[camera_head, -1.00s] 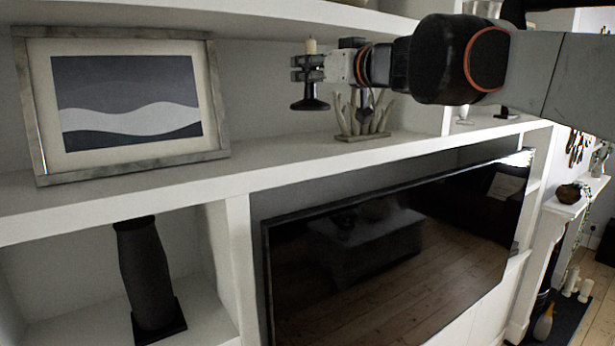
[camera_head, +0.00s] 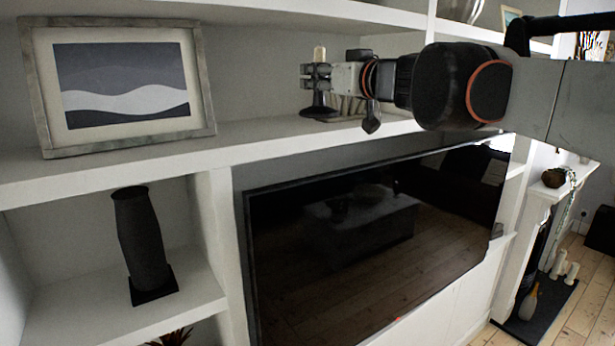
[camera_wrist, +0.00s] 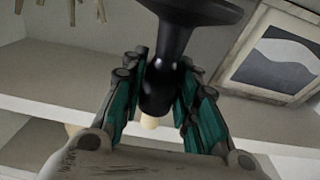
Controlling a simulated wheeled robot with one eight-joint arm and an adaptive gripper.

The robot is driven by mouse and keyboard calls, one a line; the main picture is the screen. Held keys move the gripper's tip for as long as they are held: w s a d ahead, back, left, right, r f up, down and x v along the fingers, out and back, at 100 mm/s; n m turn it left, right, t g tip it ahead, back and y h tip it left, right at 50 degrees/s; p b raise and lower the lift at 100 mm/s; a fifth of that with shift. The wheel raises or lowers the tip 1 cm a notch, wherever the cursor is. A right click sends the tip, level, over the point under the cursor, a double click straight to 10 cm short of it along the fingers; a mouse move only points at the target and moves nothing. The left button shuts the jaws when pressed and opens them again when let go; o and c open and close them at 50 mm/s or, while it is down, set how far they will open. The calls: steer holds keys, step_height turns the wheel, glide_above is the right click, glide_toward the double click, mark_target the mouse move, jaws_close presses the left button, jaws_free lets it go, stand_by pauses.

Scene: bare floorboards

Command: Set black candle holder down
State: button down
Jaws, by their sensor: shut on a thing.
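The black candle holder (camera_head: 319,110) has a wide round base and a pale candle (camera_head: 319,54) in its top. My gripper (camera_head: 316,77) is shut on its stem. It is upright, with its base at or just above the white shelf (camera_head: 250,142); I cannot tell whether it touches. In the wrist view, the black candle holder (camera_wrist: 172,50) is between the teal-padded fingers of my gripper (camera_wrist: 158,95), with its base toward the top of the picture.
A framed wave picture (camera_head: 125,85) stands on the shelf to the left. A driftwood-like ornament (camera_head: 350,104) is partly hidden behind my gripper. A black vase (camera_head: 142,240) stands in the cubby below, and a television (camera_head: 370,240) is under the shelf. Shelf between picture and holder is clear.

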steer(key=w+d+f+m+t+h, duration=0.1)
steer(key=d+f+m+h, duration=0.15)
steer(key=d+f, duration=0.75)
steer(key=w+d+f+m+t+h, duration=0.15)
steer(key=f+h, duration=0.25)
steer(key=f, duration=1.5)
steer(key=w+d+f+m+t+h, duration=0.1)
steer(key=w+d+f+m+h, duration=0.15)
steer(key=d+f, duration=0.8)
steer(key=a+f+b, duration=0.2)
steer(key=f+b, duration=1.5)
steer(key=f, duration=0.1)
steer(key=a+f+b, duration=0.2)
steer(key=f+b, duration=1.5)
steer(key=f, duration=0.2)
steer(key=shift+s+h, duration=0.4)
steer(key=shift+g, duration=0.25)
